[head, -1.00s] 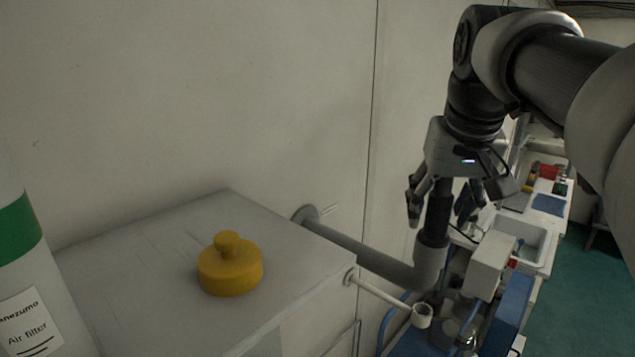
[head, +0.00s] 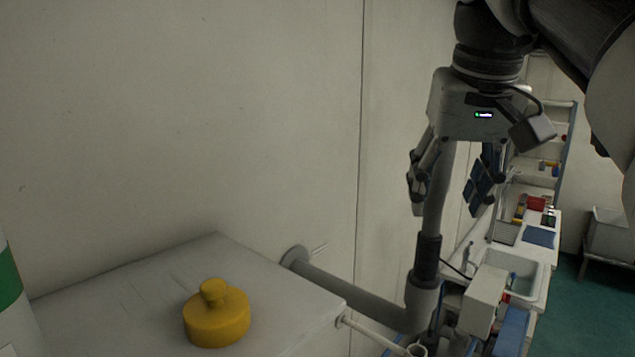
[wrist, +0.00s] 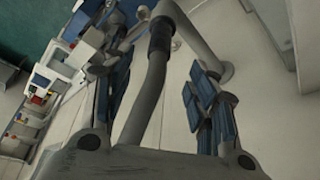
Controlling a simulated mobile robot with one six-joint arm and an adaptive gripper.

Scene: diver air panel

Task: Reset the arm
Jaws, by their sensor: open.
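My gripper (head: 448,188) hangs fingers-down at the right of the head view, with its two fingers spread apart. A grey upright pipe with a dark sleeve (head: 428,258) shows between the fingers in this view. In the wrist view my gripper (wrist: 158,105) is also open, its blue-padded fingers on either side. The same pipe (wrist: 158,75) runs between them there. I see nothing held. Whether the fingers touch the pipe, I cannot tell.
A yellow knobbed cap (head: 216,318) sits on a grey cabinet top (head: 120,290). A white cylinder with a green band (head: 10,290) stands at the left edge. A horizontal pipe (head: 355,292) leaves the wall. A bench with a sink (head: 520,275) lies beyond, right; green floor (head: 590,310) is clear there.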

